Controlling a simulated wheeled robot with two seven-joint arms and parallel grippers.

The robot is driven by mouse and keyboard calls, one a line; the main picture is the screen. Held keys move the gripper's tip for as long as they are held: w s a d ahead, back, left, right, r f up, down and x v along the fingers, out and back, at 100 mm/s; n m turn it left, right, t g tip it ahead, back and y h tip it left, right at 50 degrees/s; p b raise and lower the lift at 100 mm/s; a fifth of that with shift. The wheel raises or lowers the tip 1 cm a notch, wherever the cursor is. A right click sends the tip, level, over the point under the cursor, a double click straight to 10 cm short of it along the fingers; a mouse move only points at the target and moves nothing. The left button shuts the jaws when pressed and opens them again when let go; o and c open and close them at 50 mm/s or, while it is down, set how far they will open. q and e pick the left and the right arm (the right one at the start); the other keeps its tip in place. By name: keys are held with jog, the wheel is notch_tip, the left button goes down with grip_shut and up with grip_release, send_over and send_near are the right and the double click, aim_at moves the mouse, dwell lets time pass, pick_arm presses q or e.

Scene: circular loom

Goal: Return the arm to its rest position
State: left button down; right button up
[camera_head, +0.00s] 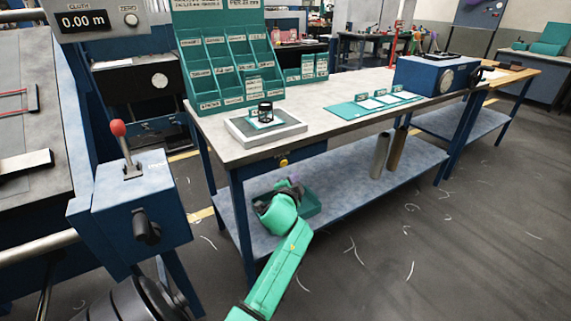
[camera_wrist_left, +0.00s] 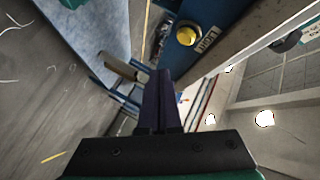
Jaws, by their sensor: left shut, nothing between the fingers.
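My left arm, in green, reaches up from the bottom of the head view. Its gripper (camera_head: 291,186) is at the front of the workbench, below the table top and in front of the lower shelf in the picture. It is small and partly hidden by the green wrist there. In the left wrist view the two dark fingers (camera_wrist_left: 158,95) lie together, shut with nothing held. A yellow button (camera_wrist_left: 187,36) on a blue panel shows just beyond them; I see no contact. My right gripper is in neither view.
The workbench (camera_head: 330,126) carries a white tray (camera_head: 286,136) and a green sorting rack (camera_head: 225,69). A green bin (camera_head: 312,206) sits on the lower shelf behind my gripper. A blue lever box (camera_head: 145,203) stands at left. The floor (camera_head: 420,250) at right is open, with thread scraps.

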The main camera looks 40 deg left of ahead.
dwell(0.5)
pick_arm(q)
jog(key=s+d+f+g+h+p, duration=0.2)
jog(key=s+d+f, duration=0.2)
jog(key=f, duration=0.6)
jog(key=s+d+f+g+h+p, duration=0.15)
jog(key=s+d+f, duration=0.3)
jog(key=f, duration=0.55)
jog(key=s+d+f+g+h+p, duration=0.1)
jog(key=s+d+f+g+h, duration=0.3)
jog(key=f, duration=0.7)
jog(key=s+d+f+n+g+p, duration=0.1)
jog(key=s+f, duration=0.3)
jog(key=s, duration=0.6)
jog(key=s+d+f+n+g+p, duration=0.1)
jog(key=s+f, duration=0.3)
jog(key=s, duration=0.7)
jog(key=s+d+f+n+g+p, duration=0.1)
jog(key=s+f+g, duration=0.2)
jog(key=s, duration=0.8)
jog(key=shift+d+f, duration=0.25)
jog(key=shift+f, duration=0.4)
jog(key=shift+s, duration=0.1)
